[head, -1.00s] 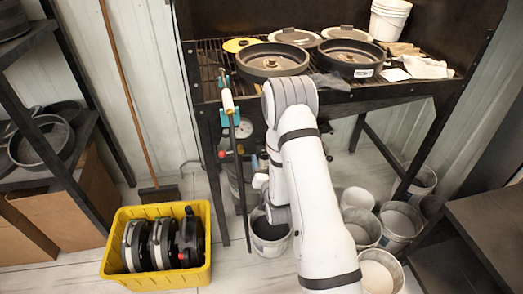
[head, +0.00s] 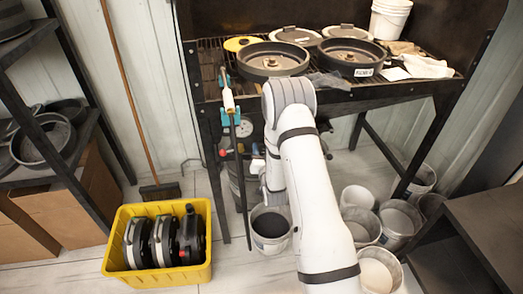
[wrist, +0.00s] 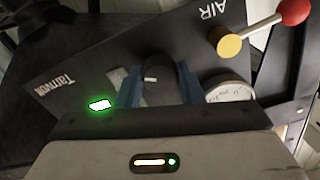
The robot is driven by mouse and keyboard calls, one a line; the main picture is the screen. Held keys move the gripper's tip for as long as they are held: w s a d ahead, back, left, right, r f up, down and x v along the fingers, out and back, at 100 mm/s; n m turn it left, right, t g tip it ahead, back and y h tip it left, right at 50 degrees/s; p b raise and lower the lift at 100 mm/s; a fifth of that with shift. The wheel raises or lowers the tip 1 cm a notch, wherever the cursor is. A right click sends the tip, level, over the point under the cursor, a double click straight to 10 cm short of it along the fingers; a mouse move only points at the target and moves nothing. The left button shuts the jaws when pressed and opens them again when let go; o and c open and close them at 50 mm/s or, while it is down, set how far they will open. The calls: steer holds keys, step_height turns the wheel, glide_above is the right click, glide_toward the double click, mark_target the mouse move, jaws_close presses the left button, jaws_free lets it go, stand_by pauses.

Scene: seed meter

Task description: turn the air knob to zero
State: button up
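The black air knob (wrist: 158,72) with a short white mark on its face shows in the wrist view on a dark panel (wrist: 100,58), near the lettering "AIR". The blue fingers of my gripper (wrist: 159,84) stand open, one on each side of the knob. Whether either finger touches it I cannot tell. A round white gauge (wrist: 230,91) sits just right of the right finger, partly covered.
A lever with a yellow hub (wrist: 229,45) and red ball (wrist: 294,10) projects close to the right finger. A green-lit patch (wrist: 99,104) lies left. In the head view, several buckets (head: 270,244) stand below the bench and a yellow crate (head: 157,282) stands on the floor left.

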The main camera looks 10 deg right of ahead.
steer(key=shift+a, duration=0.1)
steer(key=c, duration=0.5)
steer(key=shift+o, duration=0.2)
steer(key=shift+f+b, duration=0.1)
steer(key=shift+b, duration=0.45)
